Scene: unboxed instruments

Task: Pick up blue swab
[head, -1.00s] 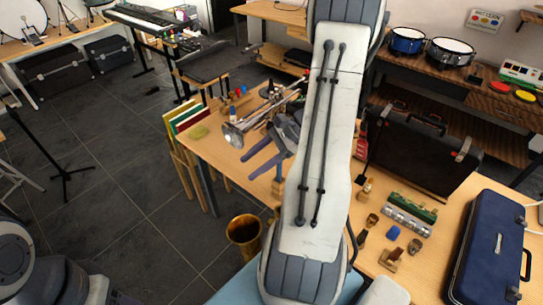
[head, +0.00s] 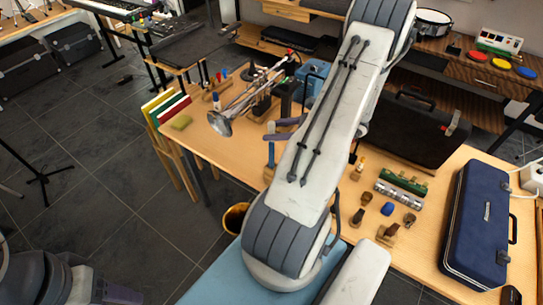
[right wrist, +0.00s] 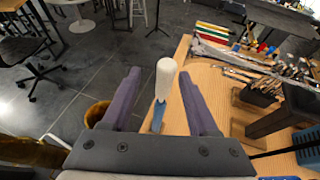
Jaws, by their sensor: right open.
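The blue swab (head: 271,152) stands roughly upright near the front left edge of the wooden table. In the right wrist view it has a pale, fuzzy-looking head (right wrist: 165,80) above a blue handle (right wrist: 158,120). My right gripper (head: 282,130) is open and reaches to the swab. In the right wrist view the swab appears between the two purple-grey fingers (right wrist: 160,100), with a gap on each side. The handle's lower end is hidden in the right wrist view.
A silver trumpet (head: 222,122) lies on the table just behind the gripper. A dark case (head: 410,125) and a blue case (head: 478,225) stand to the right. Several small items lie between my right arm and the blue case. A brass bell (head: 234,218) is below the table's front edge.

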